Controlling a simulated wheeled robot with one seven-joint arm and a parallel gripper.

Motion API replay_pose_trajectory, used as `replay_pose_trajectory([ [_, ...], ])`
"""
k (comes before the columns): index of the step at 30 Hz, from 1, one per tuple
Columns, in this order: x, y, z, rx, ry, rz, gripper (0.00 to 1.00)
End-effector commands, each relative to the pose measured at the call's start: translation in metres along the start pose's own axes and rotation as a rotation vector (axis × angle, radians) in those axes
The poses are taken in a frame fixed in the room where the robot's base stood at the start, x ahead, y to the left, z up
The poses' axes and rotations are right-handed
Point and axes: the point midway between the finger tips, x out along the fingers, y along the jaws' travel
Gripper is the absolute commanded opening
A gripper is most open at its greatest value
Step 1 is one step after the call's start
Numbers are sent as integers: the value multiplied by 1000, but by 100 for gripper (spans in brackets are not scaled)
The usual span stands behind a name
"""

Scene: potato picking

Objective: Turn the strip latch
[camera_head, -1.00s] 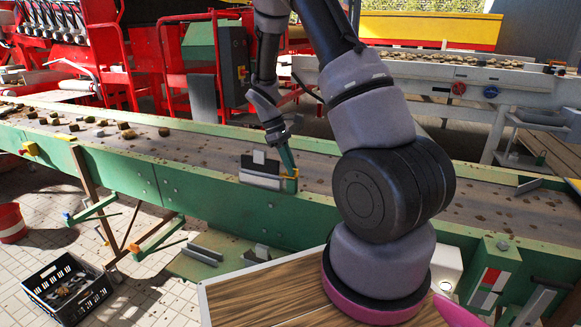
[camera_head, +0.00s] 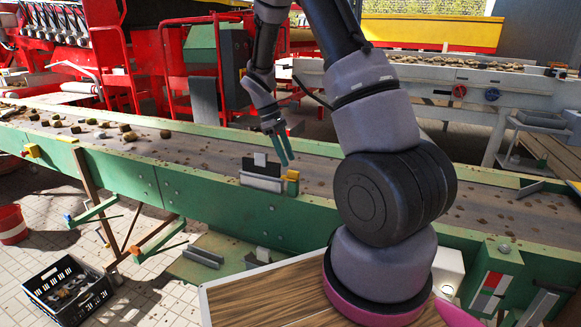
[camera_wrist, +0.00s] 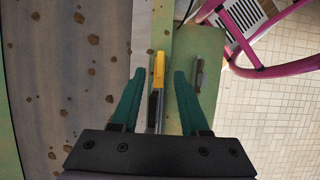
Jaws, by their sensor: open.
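The strip latch, a small yellow piece (camera_head: 292,175) on a green block, sits on the near edge of the green conveyor, at the right end of a pale metal strip (camera_head: 262,183). In the wrist view the yellow latch (camera_wrist: 159,70) points away from me, lengthwise between the fingers, with a dark part below it. My gripper (camera_head: 287,161) is above the latch with its two green fingers apart. In the wrist view my gripper (camera_wrist: 159,76) is open, a finger on each side of the latch, with visible gaps. Nothing is held.
The conveyor belt (camera_head: 200,147) carries dirt clods and several potatoes to the left. A black crate (camera_head: 67,290) and a red bucket (camera_head: 12,224) stand on the tiled floor. A wooden board (camera_head: 265,292) lies in front. A pink tube (camera_wrist: 270,70) shows in the wrist view.

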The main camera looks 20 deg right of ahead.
Motion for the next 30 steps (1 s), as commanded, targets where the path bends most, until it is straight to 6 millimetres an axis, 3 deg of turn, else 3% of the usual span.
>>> replay_pose_trajectory([
  [3, -26, 0, 0, 1, 3, 2, 45],
  [9, -53, 0, 0, 1, 1, 1, 45],
  [26, -60, 0, 0, 1, 0, -1, 45],
  [30, -72, -4, 8, 37, 34, 1, 45],
])
